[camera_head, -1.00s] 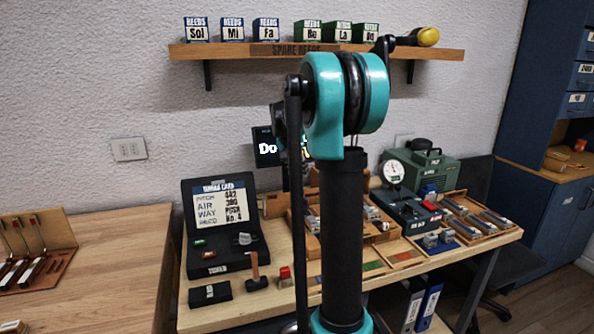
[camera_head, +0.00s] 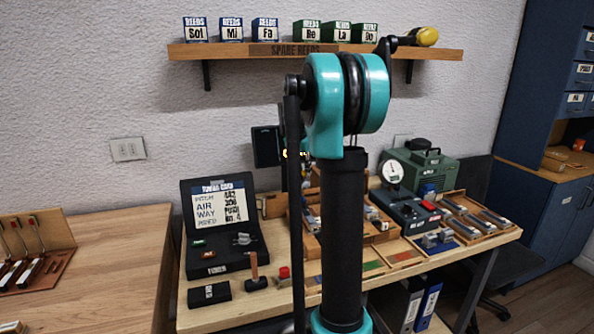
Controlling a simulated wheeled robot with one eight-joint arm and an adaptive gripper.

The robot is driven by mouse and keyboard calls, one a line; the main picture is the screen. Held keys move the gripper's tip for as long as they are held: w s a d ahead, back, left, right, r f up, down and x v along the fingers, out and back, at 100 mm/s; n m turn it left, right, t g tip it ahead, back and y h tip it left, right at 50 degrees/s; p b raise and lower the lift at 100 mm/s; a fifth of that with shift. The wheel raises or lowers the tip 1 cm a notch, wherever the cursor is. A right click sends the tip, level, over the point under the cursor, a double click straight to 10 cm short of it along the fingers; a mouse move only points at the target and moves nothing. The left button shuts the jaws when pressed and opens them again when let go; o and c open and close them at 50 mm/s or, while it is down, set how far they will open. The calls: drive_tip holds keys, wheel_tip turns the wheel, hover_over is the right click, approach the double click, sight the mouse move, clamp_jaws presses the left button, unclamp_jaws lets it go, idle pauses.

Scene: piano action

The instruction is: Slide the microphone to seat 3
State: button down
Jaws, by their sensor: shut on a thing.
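I cannot pick out the microphone or seat 3 in the head view; my own raised arm blocks the middle of the bench. My gripper is hidden behind my arm, so its fingers and what they hold do not show. A dark display panel (camera_head: 266,146) stands at the back of the bench, just left of my arm. Its visible face is dark, and a small orange glow shows at its right edge.
An open black case (camera_head: 222,225) with a printed card stands at the bench's left. A green machine (camera_head: 428,168) and gauge unit (camera_head: 405,200) stand right. A shelf (camera_head: 225,51) with several boxes hangs above.

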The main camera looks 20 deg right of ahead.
drive_tip(key=d, duration=1.8)
drive_tip(key=shift+d, duration=0.3)
drive_tip(key=c, duration=1.4)
unclamp_jaws()
drive_tip(key=shift+o, duration=0.2)
drive_tip(key=shift+r, duration=0.1)
drive_tip(key=v, duration=1.2)
